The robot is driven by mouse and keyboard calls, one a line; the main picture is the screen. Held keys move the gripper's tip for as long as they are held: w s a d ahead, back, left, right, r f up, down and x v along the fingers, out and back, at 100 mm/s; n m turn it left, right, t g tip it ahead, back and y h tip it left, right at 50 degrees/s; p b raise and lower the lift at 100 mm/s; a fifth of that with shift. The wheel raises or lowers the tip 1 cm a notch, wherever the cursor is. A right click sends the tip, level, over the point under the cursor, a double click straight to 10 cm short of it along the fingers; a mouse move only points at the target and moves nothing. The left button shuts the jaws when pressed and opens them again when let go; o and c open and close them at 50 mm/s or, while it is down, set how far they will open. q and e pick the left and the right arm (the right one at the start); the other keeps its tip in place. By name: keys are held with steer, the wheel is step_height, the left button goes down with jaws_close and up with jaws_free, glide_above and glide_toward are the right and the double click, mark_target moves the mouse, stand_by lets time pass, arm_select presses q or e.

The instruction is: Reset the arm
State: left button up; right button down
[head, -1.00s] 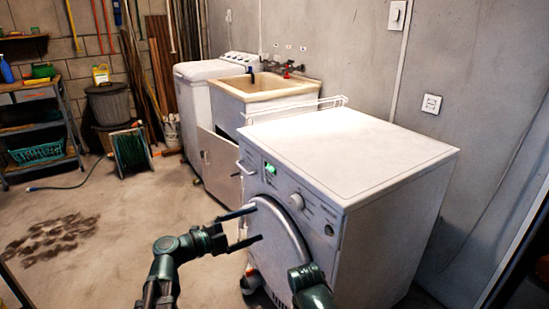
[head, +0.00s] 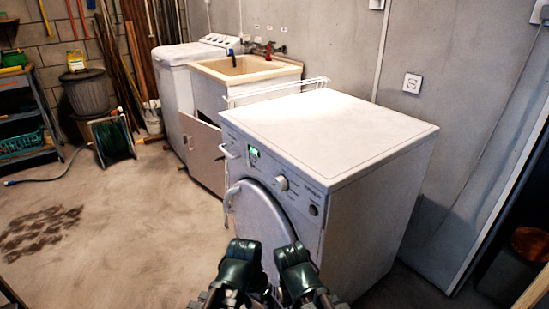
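My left arm (head: 236,265) and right arm (head: 297,268) show side by side at the bottom centre of the head view, as dark green links in front of the white washing machine (head: 330,135). They are folded in close to me. No fingertips of either gripper show, so their opening is hidden. The machine's round door (head: 255,215) sits against its front, and the arms cover its lower part. I cannot tell whether it is fully latched.
A sink (head: 245,68) and a white top-loading washer (head: 185,75) stand behind. A hose reel (head: 112,142), grey bin (head: 88,92) and shelf with a teal basket (head: 20,143) are at left. The floor at left is open, with a dark stain (head: 40,232).

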arm_select(q)
step_height(320, 180, up, 34)
steer(key=s+a+n+y+p, duration=0.1)
steer(key=n+y+p, duration=0.1)
steer(key=p, duration=3.2)
steer(key=shift+s+a+r+n+y, duration=0.15)
steer(key=shift+a+n+y, duration=0.2)
steer(key=shift+n, duration=0.45)
arm_select(e)
step_height(320, 180, up, 34)
steer(key=shift+r, duration=0.15)
steer(key=shift+s+a, duration=0.1)
